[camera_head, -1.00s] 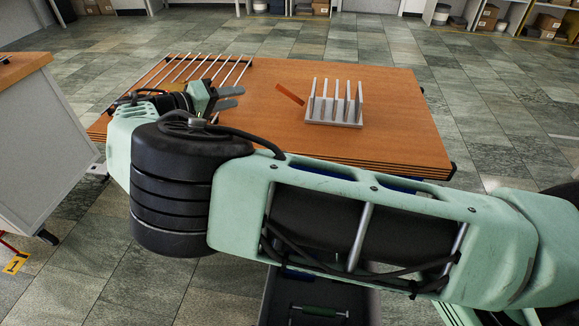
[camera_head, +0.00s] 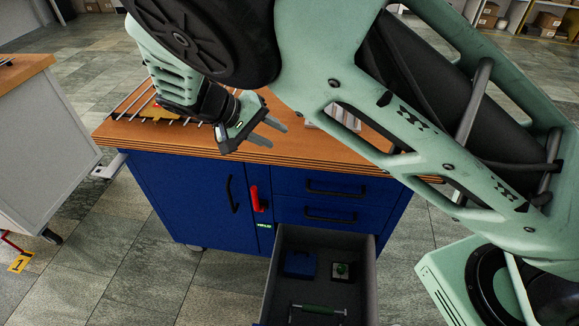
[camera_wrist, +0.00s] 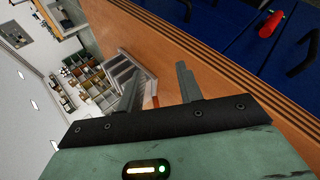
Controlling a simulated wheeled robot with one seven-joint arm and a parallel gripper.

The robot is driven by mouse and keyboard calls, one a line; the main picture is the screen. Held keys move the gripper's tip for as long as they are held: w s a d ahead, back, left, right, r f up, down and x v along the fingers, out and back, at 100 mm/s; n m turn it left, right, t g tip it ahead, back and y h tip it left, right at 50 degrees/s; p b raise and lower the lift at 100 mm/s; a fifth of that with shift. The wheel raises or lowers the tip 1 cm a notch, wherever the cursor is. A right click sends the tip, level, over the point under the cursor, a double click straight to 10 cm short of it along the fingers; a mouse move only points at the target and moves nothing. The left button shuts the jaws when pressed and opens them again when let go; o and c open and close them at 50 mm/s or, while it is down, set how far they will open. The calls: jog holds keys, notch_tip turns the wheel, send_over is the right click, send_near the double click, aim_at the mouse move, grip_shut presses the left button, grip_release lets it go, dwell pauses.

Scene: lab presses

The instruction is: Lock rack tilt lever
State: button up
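The pale rack (camera_head: 333,117) with upright plates stands on the wooden tabletop, mostly hidden behind my arm in the head view. It also shows in the wrist view (camera_wrist: 120,72), ahead of my fingers. A flat orange-red bar that looks like its lever (camera_wrist: 151,92) shows there between my fingers, apart from them as far as I can tell; my arm hides it in the head view. My gripper (camera_head: 283,119) is above the table's front part, to the left of the rack. Its two fingers (camera_wrist: 158,80) are spread with nothing held.
The blue cabinet (camera_head: 190,185) under the tabletop has a red handle (camera_head: 256,199). Its lower drawer (camera_head: 370,270) is pulled out, holding a blue box, a green button and a green-handled tool. A wire rack (camera_head: 133,103) lies at the table's left.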

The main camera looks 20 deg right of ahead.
jog(key=s+r+n+g+y+p, duration=0.1)
jog(key=s+r+n+y+p, duration=0.1)
jog(key=s, duration=1.2)
jog(key=shift+s+n+g+y, duration=0.3)
jog(key=shift+n+g+y, duration=0.1)
jog(key=shift+y, duration=0.3)
jog(key=shift+w+r, duration=0.1)
